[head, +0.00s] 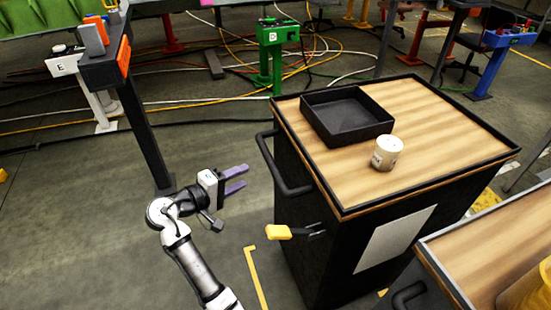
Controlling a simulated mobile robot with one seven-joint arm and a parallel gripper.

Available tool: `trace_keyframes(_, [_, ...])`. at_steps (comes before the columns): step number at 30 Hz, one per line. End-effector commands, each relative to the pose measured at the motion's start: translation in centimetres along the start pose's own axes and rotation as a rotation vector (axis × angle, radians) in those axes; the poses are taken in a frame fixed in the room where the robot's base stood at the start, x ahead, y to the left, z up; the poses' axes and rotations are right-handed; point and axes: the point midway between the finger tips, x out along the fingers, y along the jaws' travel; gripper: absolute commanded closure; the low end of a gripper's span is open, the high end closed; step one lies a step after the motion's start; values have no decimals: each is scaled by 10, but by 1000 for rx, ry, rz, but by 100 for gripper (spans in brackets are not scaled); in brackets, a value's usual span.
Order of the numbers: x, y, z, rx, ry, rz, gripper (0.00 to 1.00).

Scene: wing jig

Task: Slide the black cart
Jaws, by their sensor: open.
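The black cart (332,245) stands right of centre in the head view, with a wooden top edged in black. Its black bar handle (283,170) sticks out from its left side. A black open tray (345,118) and a white cup-like container (387,153) with dark marks stand on its top. My gripper (240,180) has two purple fingers. It is open and empty, left of the handle and apart from it, with its fingers pointing right toward the cart.
A second wooden-topped cart (470,245) stands close at the lower right. A yellow-ended tool (280,232) juts from the cart's front. Orange and white cables (240,65) cross the floor behind. A dark post (143,135) stands behind my arm. Floor left of the cart is mostly clear.

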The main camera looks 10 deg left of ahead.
Motion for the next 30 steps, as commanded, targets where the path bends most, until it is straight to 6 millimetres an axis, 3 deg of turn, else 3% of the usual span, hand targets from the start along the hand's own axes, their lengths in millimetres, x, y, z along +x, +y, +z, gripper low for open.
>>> trace_keyframes(5, [22,1,1,0,-7,0,57])
trace_keyframes(18, [111,2,0,2,-2,-1,57])
trace_keyframes(24, [131,1,0,3,1,0,57])
trace_keyframes(30, [136,0,0,3,1,-1,57])
